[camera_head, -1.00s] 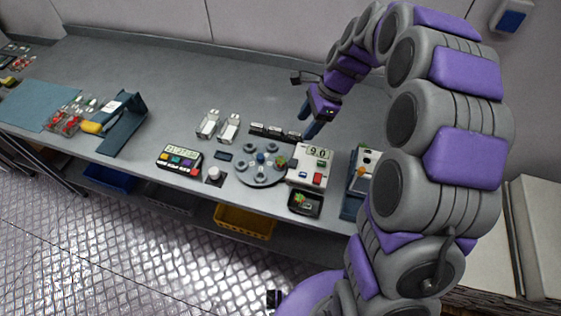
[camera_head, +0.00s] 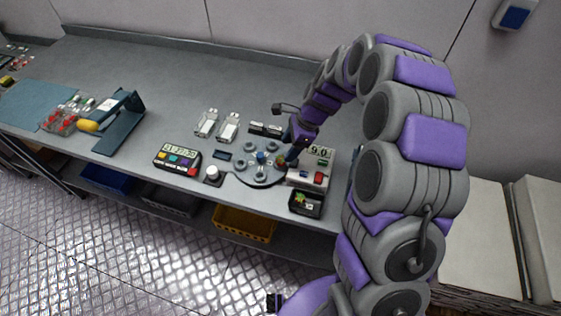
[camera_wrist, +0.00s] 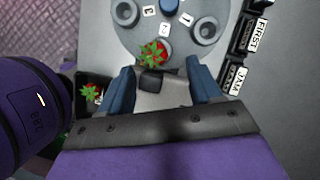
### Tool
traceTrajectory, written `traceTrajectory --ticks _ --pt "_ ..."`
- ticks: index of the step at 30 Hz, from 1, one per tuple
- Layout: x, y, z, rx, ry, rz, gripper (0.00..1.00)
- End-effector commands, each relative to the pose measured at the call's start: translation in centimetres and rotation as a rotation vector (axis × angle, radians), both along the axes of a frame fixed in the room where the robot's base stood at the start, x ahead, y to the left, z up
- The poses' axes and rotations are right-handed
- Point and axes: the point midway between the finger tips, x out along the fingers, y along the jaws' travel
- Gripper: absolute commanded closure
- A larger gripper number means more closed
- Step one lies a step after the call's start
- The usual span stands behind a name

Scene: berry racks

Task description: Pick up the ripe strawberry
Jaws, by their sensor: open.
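A red strawberry with green leaves (camera_wrist: 153,52) sits on the round grey turntable (camera_wrist: 130,42) in the wrist view. In the head view the strawberry (camera_head: 281,161) is a small spot at the turntable's right side, partly covered by my gripper. My gripper (camera_wrist: 162,72) is open, its blue fingers spread to either side just short of the strawberry in the picture. Nothing is held. Whether the fingertips are at its height I cannot tell. In the head view my gripper (camera_head: 291,157) points down over the turntable's right edge.
A dark tray (camera_head: 304,214) holds another strawberry (camera_wrist: 91,92). A scale reading 9.0 (camera_head: 308,178) stands close to the gripper's right. Labelled black boxes (camera_wrist: 238,48) stand behind the turntable. A keypad (camera_head: 177,160) lies left. The back of the bench is clear.

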Motion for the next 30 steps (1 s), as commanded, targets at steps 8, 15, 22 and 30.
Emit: traceTrajectory --ticks 8,15,22,30 --pt "-0.8 1.4 -2.9 0.001 0.005 0.003 0.36" --pt "-0.9 2.2 -4.8 -0.001 0.005 0.002 0.36" --pt "-0.8 2.2 -4.7 -0.001 0.003 0.001 0.43" --pt "-0.8 2.1 -4.6 -0.001 0.002 0.001 0.69"
